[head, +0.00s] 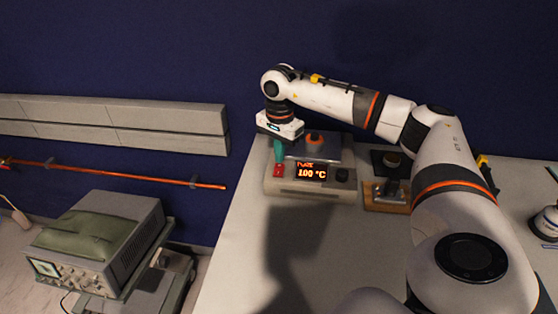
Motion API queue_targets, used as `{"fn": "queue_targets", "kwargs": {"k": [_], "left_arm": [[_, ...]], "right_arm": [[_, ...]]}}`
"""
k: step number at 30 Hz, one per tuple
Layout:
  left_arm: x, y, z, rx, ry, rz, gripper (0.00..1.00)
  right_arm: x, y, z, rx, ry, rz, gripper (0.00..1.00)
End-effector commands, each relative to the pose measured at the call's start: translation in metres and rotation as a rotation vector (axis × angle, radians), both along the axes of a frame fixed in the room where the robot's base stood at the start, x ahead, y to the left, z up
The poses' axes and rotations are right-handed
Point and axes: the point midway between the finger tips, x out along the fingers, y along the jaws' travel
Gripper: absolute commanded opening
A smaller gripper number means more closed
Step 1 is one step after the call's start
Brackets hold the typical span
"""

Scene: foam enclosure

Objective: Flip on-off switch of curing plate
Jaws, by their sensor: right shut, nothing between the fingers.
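The curing plate (310,188) is a beige box near the back left of the white table. Its orange display reads about 100 °C, with a black knob (342,174) to the right of it. The red on-off switch (279,170) is at the left of its front. My right gripper (278,160) points down over the left side of the plate, its teal fingers shut and empty. The fingertips are just above the switch; I cannot tell whether they touch it. The switch's position is too small to read. My left gripper is not in view.
A wooden block with a metal part (386,196) and a dark square piece (384,162) sit right of the plate. My right arm spans the table's right side. An oscilloscope (100,238) with a green cushion stands lower left, off the table. The table's front left is clear.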

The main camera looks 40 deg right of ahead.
Motion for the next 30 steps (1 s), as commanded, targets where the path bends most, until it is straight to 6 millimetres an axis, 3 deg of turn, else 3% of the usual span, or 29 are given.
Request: {"fn": "queue_targets", "kwargs": {"k": [30], "left_arm": [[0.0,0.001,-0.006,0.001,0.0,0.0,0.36]], "right_arm": [[0.0,0.0,-0.01,0.0,0.0,0.0,0.0]]}}
